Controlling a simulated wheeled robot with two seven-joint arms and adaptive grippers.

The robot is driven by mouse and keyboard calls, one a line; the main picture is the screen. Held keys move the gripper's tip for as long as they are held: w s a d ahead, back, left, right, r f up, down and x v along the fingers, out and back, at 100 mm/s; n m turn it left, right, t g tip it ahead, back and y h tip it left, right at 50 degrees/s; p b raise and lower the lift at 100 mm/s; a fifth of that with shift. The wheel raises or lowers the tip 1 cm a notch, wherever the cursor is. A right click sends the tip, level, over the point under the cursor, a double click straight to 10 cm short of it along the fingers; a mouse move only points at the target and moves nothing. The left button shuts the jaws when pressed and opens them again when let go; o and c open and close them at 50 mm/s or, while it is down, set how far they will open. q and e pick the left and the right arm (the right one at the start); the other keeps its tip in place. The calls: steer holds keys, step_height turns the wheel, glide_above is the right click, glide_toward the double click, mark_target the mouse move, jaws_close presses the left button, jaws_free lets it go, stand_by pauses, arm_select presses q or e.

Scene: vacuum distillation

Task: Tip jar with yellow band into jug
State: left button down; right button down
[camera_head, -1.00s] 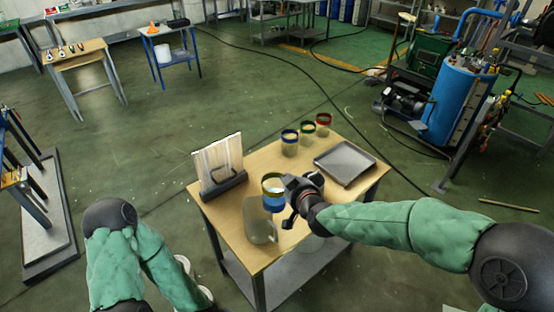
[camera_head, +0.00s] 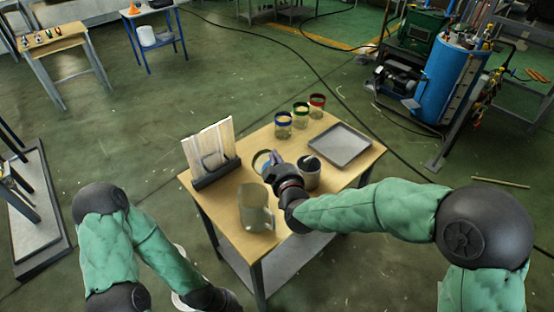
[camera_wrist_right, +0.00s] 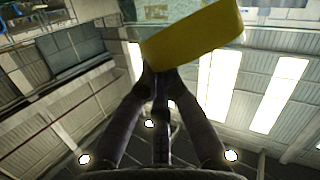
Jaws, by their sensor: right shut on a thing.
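The jar with the yellow band (camera_head: 261,161) is in my right gripper (camera_head: 268,170), just behind the jug in the head view. The gripper partly hides it, so its exact tilt and contents are hard to make out there. In the right wrist view the yellow band (camera_wrist_right: 195,42) fills the top middle, slanted, with both fingers (camera_wrist_right: 160,82) closed against the jar just below it.
A grey container with a dark top (camera_head: 310,173) stands right of my right gripper. Jars with blue (camera_head: 283,124), green (camera_head: 301,116) and red (camera_head: 317,106) bands stand at the back. A grey tray (camera_head: 342,146) lies at right, a rack of pale boards (camera_head: 210,152) at left.

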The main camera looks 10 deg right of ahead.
steer(key=shift+s+a+f+n+t+b, duration=0.2)
steer(key=shift+a+f+n+t+b, duration=0.2)
steer(key=shift+n+b, duration=0.45)
steer(key=shift+s+a+f+n+t+b, duration=0.25)
steer(key=shift+n+t+b, duration=0.3)
steer(key=shift+b, duration=0.45)
steer(key=shift+s+a+f+n+t+b, duration=0.25)
steer(key=shift+f+n+t+b, duration=0.15)
steer(key=shift+n+b, duration=0.45)
steer(key=shift+s+a+f+n+t+y+b, duration=0.15)
steer(key=shift+s+a+n+t+y+b, duration=0.2)
steer(key=shift+n+b, duration=0.55)
steer(key=shift+s+a+f+n+t+y+b, duration=0.15)
steer(key=shift+a+n+t+b, duration=0.15)
steer(key=shift+n+t+b, duration=0.5)
steer(key=shift+s+a+f+n+t+y+b, duration=0.15)
steer(key=shift+s+a+n+y+b, duration=0.35)
steer(key=shift+n+b, duration=0.55)
steer(key=shift+s+a+f+n+t+y+b, duration=0.15)
steer(key=shift+a+n+y+b, duration=0.4)
steer(key=shift+n, duration=0.75)
steer(key=shift+s+a+f+n+t+y+b, duration=0.1)
steer(key=shift+s+a+n+t+y+b, duration=0.2)
steer(key=shift+n+y+b, duration=0.65)
steer(key=shift+s+n, duration=0.15)
steer(key=shift+n, duration=0.1)
